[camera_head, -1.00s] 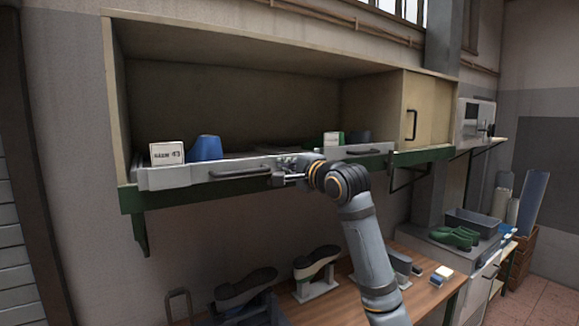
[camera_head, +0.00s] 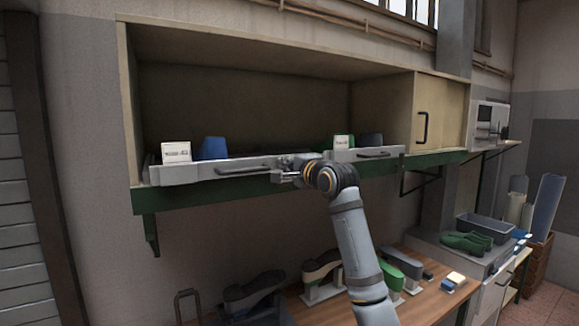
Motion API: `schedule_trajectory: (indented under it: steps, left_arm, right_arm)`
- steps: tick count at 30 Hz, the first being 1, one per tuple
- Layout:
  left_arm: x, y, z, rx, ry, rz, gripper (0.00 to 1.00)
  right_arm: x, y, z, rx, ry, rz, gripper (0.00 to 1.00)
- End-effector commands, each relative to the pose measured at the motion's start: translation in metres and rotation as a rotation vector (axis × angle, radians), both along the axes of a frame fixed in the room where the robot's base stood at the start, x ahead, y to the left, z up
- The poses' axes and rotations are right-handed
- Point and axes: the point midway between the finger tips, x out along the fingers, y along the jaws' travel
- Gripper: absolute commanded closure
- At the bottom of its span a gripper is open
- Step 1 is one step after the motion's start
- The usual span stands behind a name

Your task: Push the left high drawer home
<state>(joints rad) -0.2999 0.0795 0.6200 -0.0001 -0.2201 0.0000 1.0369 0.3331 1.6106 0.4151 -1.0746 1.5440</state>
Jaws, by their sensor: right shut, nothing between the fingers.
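The left high drawer (camera_head: 200,174) is a long, low grey drawer with a dark bar handle (camera_head: 245,171), in the open part of the wall cabinet. A white size card (camera_head: 176,153) and a blue shoe last (camera_head: 213,148) show above its front. My right gripper (camera_head: 279,176) is shut and empty at the right end of this drawer's front, just right of the handle. It looks close against the front, but I cannot tell whether it touches. The gripper and wrist hide the drawer's right end. My left gripper is not in view.
A second grey drawer (camera_head: 396,151) with a card and lasts lies to the right behind my wrist. A green shelf edge (camera_head: 175,198) runs below. The bench (camera_head: 410,309) underneath carries several lasts. A sliding door (camera_head: 438,112) closes the cabinet's right part.

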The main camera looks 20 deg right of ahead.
Motion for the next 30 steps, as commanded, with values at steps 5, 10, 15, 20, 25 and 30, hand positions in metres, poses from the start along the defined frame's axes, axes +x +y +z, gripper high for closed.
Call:
schedule_trajectory:
  steps: [5, 10, 15, 20, 25, 30]
  left_arm:
    - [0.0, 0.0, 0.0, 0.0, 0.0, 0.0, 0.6]
    - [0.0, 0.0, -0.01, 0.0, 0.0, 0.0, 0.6]
    - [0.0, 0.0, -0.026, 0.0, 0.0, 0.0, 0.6]
    - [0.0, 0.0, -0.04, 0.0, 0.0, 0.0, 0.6]
    - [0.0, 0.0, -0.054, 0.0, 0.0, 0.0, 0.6]
    - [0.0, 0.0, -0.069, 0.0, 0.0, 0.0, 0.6]
  right_arm:
    - [0.013, 0.001, 0.0, 0.0, 0.001, 0.0, 1.0]
    - [0.002, -0.001, -0.003, -0.003, -0.002, -0.002, 1.0]
    - [-0.023, -0.002, -0.004, -0.003, -0.003, -0.001, 1.0]
    - [-0.045, -0.004, -0.004, -0.002, -0.003, -0.001, 1.0]
    - [-0.069, -0.006, -0.004, -0.003, -0.003, -0.002, 1.0]
    - [-0.093, -0.008, -0.004, -0.003, -0.004, -0.001, 1.0]
